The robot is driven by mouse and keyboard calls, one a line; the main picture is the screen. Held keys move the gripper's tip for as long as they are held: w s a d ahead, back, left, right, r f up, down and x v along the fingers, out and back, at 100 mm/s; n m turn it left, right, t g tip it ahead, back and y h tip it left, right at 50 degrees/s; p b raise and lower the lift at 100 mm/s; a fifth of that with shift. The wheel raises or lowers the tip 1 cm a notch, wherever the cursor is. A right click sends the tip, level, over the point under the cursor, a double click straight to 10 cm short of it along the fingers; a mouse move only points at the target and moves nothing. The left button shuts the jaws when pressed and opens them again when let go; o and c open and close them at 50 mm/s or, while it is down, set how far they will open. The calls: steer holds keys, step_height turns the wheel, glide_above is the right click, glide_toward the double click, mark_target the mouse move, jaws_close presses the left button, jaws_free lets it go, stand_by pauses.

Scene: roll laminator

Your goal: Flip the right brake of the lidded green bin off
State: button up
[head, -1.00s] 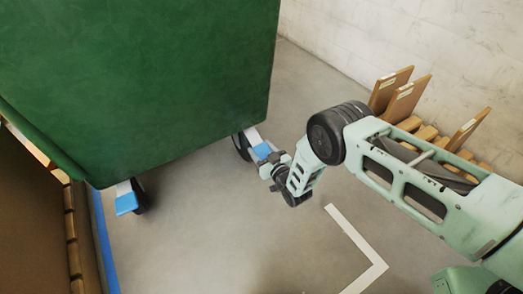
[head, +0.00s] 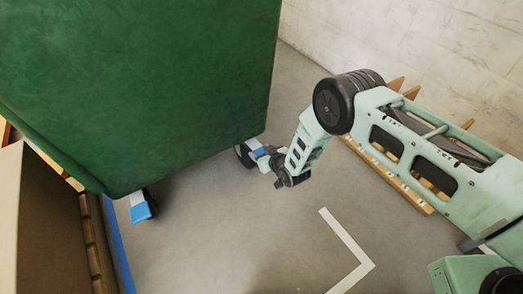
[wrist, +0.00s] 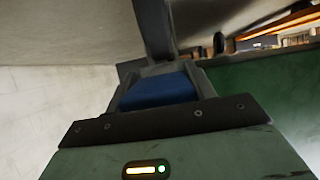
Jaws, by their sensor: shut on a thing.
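The green bin (head: 150,80) stands at the upper left of the head view; its lid is out of view. Its right caster has a blue brake pedal (head: 259,151), partly hidden by my gripper (head: 263,158). In the wrist view the blue pedal (wrist: 160,90) sits between the fingers of my gripper (wrist: 160,78), which is shut on it. I cannot tell the pedal's exact tilt. The left caster's blue brake pedal (head: 142,211) shows below the bin's near left corner, free of my gripper.
A pale wall (head: 430,45) is at the right, with wooden boards (head: 400,185) on the floor partly behind my arm. A brown box-like thing (head: 40,230) stands at the left. The grey floor (head: 220,230) in front of the bin is clear, with white tape (head: 347,240) on it.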

steer(key=shift+w+a+r, duration=0.1)
steer(key=shift+w+r, duration=0.1)
steer(key=shift+r, duration=0.35)
steer(key=shift+w+r, duration=0.1)
steer(key=o, duration=1.4)
steer(key=p+v, duration=0.7)
steer(key=v, duration=1)
steer(key=shift+s+f, duration=0.2)
steer(key=shift+s, duration=0.15)
